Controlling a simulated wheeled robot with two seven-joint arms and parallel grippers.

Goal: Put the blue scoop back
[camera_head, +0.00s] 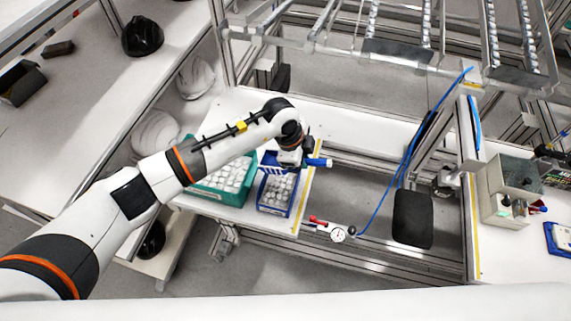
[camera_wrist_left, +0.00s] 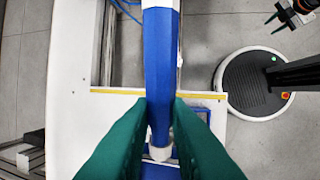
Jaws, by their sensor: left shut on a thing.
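My left gripper (camera_head: 306,160) is above the blue crate (camera_head: 262,200) in the head view. In the left wrist view its green fingers (camera_wrist_left: 161,120) are shut on the blue scoop (camera_wrist_left: 160,60), a long blue shaft with a pale tip at its lower end. In the head view only a blue end of the scoop (camera_head: 321,162) sticks out to the right of the gripper. The rest of it is hidden there.
The blue crate holds several white round pieces. A green crate (camera_head: 202,196) with white pieces stands left of it, partly behind my arm. Both stand on a white table. A gauge (camera_head: 338,235) and a dark pad (camera_head: 412,219) are to the right.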

